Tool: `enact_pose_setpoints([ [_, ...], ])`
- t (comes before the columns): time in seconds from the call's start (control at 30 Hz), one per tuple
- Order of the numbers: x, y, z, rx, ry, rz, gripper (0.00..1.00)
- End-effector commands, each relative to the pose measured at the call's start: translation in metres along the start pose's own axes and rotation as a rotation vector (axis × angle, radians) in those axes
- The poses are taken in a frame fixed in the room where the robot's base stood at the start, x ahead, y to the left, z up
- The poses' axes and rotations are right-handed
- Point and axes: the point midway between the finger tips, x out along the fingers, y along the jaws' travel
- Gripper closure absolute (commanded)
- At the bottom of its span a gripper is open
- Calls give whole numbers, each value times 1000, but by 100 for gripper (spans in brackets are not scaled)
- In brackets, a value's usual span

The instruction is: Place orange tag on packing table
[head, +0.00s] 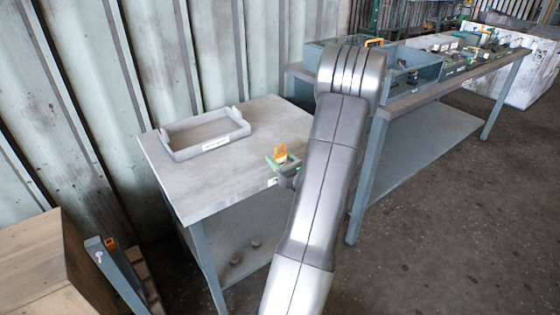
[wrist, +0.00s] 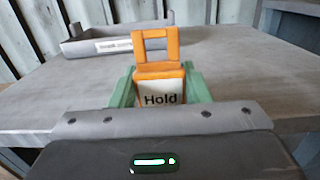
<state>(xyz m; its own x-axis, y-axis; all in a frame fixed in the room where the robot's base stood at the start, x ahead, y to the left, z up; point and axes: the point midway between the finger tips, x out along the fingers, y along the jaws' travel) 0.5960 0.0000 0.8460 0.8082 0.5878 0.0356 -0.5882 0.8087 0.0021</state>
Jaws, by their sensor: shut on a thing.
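The orange tag (wrist: 157,70) has a square loop at its top and a white label reading "Hold". In the wrist view it stands upright between the green fingers of my gripper (wrist: 155,90). My gripper is shut on it. In the head view the orange tag (head: 281,154) shows at the near right edge of the packing table (head: 225,175), with my gripper (head: 283,162) around it. The tag's lower end is hidden, so I cannot tell whether it touches the tabletop.
A grey tray (head: 185,150) with a white label sits at the back of the packing table. The tabletop in front of it is clear. A long bench (head: 425,95) with blue-grey bins stands at right. A wooden crate (head: 50,265) is at lower left, beside a panel bearing another orange tag (head: 110,243).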

Motion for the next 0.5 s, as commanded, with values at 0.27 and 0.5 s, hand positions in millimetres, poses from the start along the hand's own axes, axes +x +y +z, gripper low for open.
enact_pose_setpoints([
  [0.27, 0, 0, -3, -1, -1, 0, 79],
  [0.5, 0, 0, -6, -1, -1, 0, 40],
])
